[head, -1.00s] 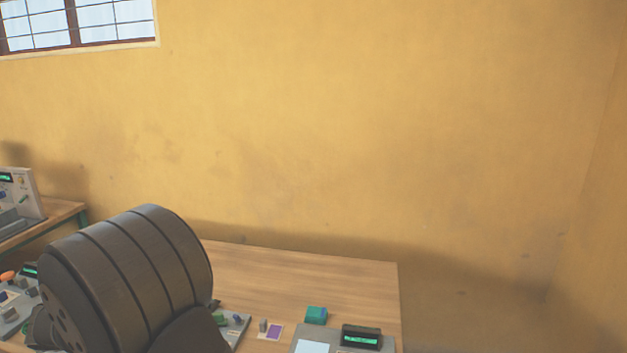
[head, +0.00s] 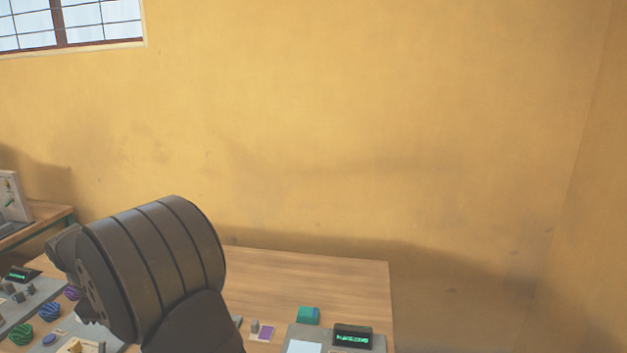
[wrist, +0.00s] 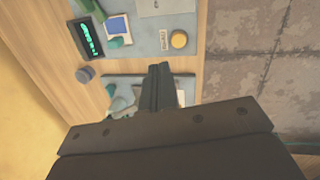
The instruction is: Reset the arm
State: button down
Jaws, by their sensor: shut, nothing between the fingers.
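My gripper (wrist: 160,72) shows in the wrist view as two dark fingers side by side, shut and empty, hanging above the workbench. In the head view the dark rounded arm link in the lower left is mine, and the fingers do not show there. Below the fingers in the wrist view lies a grey panel (wrist: 112,80), partly hidden by my gripper. Another grey device (wrist: 150,35) lies beyond the fingertips, with a dark display with green text (wrist: 88,38) and a yellow round button (wrist: 179,40).
A second bench (head: 45,213) stands far left. The table's back part is bare.

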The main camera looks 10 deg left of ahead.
jog(key=f, duration=0.2)
jog(key=f+m+g, duration=0.1)
jog(key=f, duration=0.1)
jog(key=a+f+g, duration=0.1)
jog(key=f, duration=0.2)
jog(key=shift+s+y, duration=0.3)
jog(key=shift+y, duration=0.1)
notch_tip(320, 180, up, 10)
jog(key=shift+f, duration=0.25)
